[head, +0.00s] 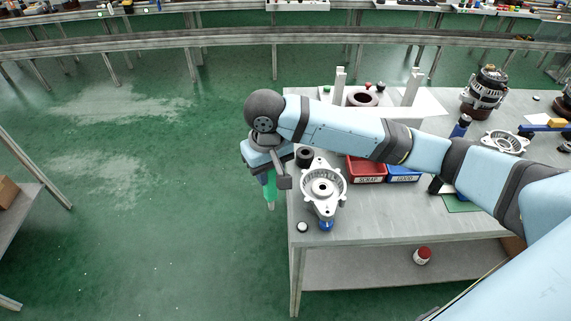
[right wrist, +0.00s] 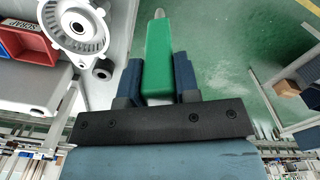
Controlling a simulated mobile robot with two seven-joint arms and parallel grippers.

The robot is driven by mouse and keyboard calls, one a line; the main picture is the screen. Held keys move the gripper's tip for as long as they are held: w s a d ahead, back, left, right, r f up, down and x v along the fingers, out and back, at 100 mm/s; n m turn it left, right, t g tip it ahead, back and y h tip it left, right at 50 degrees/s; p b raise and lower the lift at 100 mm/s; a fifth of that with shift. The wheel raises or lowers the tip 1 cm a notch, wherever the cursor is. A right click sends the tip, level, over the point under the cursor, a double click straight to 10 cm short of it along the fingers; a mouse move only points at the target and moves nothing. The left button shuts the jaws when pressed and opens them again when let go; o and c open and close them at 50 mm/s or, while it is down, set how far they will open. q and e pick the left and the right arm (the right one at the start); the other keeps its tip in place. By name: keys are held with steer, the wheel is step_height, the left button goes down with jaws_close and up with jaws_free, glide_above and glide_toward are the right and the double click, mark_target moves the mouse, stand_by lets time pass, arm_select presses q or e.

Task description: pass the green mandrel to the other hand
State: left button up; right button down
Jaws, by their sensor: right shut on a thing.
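The green mandrel (head: 270,187) hangs upright below my right gripper (head: 266,172) in the head view, out past the left edge of the workbench. It has a green handle and a thin grey tip that points down. In the right wrist view the mandrel (right wrist: 158,58) sits between the two blue fingers of my right gripper (right wrist: 158,80), which is shut on its green handle. Floor shows beneath it. My left gripper is not in the head view.
The workbench (head: 262,0) runs along the back. The near bench (head: 305,262) carries an alternator housing (head: 338,191), a red scrap bin (head: 366,170), a blue bin (head: 404,174) and an alternator (head: 484,95). Left of the bench is open green floor.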

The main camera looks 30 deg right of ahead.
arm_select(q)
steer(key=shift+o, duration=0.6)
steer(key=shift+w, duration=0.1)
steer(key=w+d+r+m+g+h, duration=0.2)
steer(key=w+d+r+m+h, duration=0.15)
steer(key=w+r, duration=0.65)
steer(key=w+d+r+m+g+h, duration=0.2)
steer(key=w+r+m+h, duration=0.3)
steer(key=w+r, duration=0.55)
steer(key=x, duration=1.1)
arm_select(e)
steer(key=w+a+r+n, duration=0.1)
steer(key=w+a, duration=0.1)
steer(key=a, duration=0.6)
steer(key=w+a+r, duration=0.2)
steer(key=w+a, duration=0.1)
steer(key=a, duration=0.6)
steer(key=w+a+r+n, duration=0.1)
steer(key=w+a+r, duration=0.1)
steer(key=a, duration=0.6)
steer(key=shift+w+a+r+n, duration=0.2)
steer(key=shift+w+n, duration=0.1)
steer(key=shift+w, duration=0.4)
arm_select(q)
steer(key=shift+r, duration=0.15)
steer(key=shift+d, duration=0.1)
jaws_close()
